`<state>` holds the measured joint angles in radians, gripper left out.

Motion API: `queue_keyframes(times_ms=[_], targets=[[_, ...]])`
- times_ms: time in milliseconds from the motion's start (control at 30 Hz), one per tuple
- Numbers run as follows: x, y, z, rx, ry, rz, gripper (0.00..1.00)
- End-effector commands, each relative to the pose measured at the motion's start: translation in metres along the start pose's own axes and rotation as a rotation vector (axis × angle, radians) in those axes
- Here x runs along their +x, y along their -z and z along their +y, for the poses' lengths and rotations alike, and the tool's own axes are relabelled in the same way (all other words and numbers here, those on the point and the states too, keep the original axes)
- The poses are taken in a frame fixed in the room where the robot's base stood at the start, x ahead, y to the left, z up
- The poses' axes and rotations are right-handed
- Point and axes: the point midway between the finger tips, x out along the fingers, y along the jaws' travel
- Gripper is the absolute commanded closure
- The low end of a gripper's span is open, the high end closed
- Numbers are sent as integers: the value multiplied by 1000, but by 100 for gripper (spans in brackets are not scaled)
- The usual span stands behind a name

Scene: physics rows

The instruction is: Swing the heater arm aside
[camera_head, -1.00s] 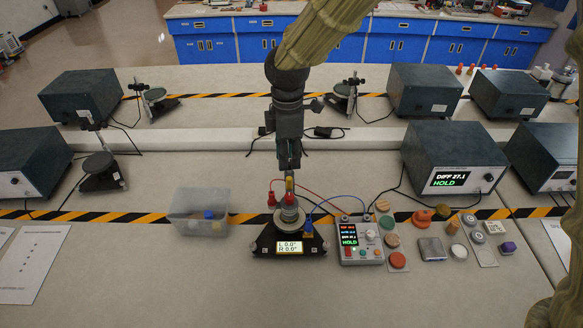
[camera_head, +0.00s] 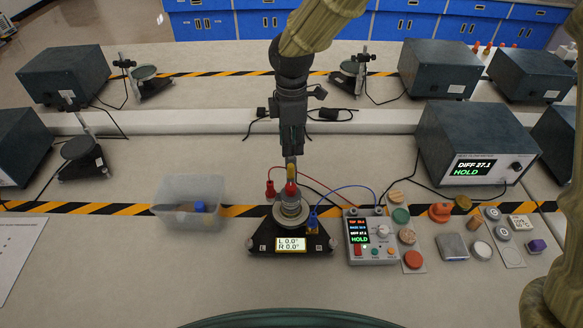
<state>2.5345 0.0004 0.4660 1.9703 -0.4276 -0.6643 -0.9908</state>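The test stand has a black three-cornered base (camera_head: 262,236) with a small display reading L 0.0° and R 0.0°. A round grey stack (camera_head: 291,209) stands at its middle, topped by a red and yellow upright piece (camera_head: 291,173). A red connector (camera_head: 270,189) is at its left and a blue connector (camera_head: 313,221) at its right, both with wires. I cannot clearly pick out a separate heater arm. My gripper (camera_head: 291,152) points down just above the yellow piece. Its fingers are seen edge-on, so their opening and any contact are unclear.
A control box (camera_head: 372,238) reading HOLD stands right of the stand, with several discs and small parts beyond it. A clear bin (camera_head: 190,205) stands left. A large meter (camera_head: 475,145) reads DIFF 27.1, HOLD. The bench in front of the stand is clear.

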Motion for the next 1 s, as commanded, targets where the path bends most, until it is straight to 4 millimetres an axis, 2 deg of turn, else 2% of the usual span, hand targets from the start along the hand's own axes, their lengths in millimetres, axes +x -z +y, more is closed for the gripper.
queue_keyframes(times_ms=[500, 700, 1000], targets=[[74, 2, -1, -3, 3, -2, 74], [91, 2, 0, -2, 1, -1, 74], [97, 2, 0, -3, -1, -1, 74]])
